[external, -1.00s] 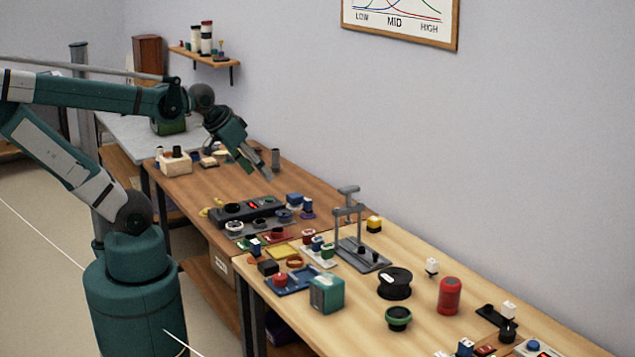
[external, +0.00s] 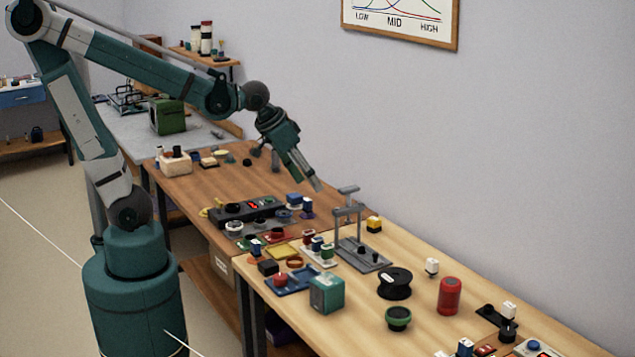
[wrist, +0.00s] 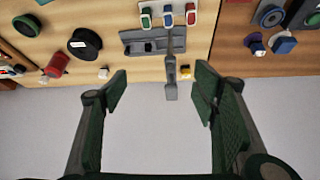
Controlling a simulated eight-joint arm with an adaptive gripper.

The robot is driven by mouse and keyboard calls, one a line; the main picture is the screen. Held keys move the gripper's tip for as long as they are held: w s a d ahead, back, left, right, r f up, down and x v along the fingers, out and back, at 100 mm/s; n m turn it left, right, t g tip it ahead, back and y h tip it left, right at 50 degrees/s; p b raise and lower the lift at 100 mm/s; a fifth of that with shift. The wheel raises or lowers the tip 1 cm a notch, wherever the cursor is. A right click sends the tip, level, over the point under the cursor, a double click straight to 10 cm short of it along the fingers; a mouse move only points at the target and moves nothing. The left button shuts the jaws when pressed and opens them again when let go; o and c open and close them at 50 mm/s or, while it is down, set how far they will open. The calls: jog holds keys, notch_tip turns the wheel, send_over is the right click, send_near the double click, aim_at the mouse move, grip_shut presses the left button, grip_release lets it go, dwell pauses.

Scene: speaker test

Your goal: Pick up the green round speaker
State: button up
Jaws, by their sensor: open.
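The green round speaker (external: 398,318), a short dark body with a green rim, stands on the light wooden table, right of the teal box (external: 327,294) and in front of the black spool (external: 394,283). In the wrist view the speaker (wrist: 27,25) is at the upper left, well outside the jaws. My gripper (external: 317,187) is in the air above the tables, up and left of the speaker. In the wrist view my gripper (wrist: 161,90) is open, with nothing between its fingers.
A grey stand (external: 362,252) rises below and right of my gripper. A red cylinder (external: 450,296) stands right of the speaker. A blue tray (external: 293,282) and small coloured parts lie left of the teal box. Bare wood lies around the speaker.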

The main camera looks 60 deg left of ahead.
jog(key=w+d+f+m, duration=0.1)
jog(key=w+d+f, duration=0.2)
jog(key=d, duration=0.8)
jog(key=m+g+p, duration=0.2)
jog(key=p, duration=0.1)
send_near(397, 313)
jog(key=f, duration=0.1)
jog(key=w+f, duration=0.1)
jog(key=shift+a+f+h, duration=0.2)
jog(key=shift+f+h, duration=0.2)
jog(key=shift+x, duration=1.3)
jog(key=shift+b+x, duration=0.85)
jog(key=shift+x, duration=1.75)
jog(key=shift+d, duration=0.15)
jog(key=shift+c, duration=0.7)
